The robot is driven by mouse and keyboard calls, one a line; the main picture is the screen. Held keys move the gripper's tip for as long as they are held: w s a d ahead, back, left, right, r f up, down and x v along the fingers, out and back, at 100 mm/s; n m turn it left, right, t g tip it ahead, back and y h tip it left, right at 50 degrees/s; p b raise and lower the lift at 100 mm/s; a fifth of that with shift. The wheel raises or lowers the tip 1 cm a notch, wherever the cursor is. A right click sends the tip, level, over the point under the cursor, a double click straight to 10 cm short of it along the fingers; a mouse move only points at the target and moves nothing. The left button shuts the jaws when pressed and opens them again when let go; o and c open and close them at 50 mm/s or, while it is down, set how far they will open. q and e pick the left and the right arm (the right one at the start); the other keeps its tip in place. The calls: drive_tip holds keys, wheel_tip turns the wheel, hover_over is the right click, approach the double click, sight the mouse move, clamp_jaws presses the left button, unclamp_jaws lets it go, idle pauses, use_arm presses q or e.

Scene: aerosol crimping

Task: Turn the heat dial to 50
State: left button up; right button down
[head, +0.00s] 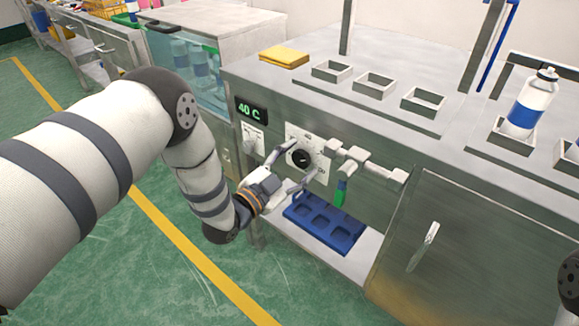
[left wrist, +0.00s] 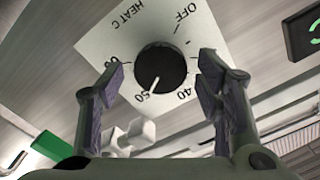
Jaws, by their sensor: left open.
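The heat dial (head: 301,158) is a round black knob on a white plate on the front of the steel bench. In the left wrist view the dial (left wrist: 161,66) has a white pointer line that lies between the 50 and 40 marks, closer to 50. A display (head: 251,110) beside the plate reads 40 C in green. My left gripper (head: 297,165) is open in front of the dial. In the left wrist view its fingers (left wrist: 161,72) stand on either side of the knob, with gaps showing. My right gripper is out of view.
Right of the dial is a pale fixture with a bar (head: 365,163) and a green-tipped part (head: 340,194) hanging down. A blue tray (head: 325,222) lies on the shelf below. A yellow cloth (head: 284,56), square holders (head: 374,84) and a bottle (head: 530,103) are on the top.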

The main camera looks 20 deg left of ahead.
use_arm(q)
drive_tip(key=v, duration=1.1)
drive_tip(key=shift+s, duration=0.15)
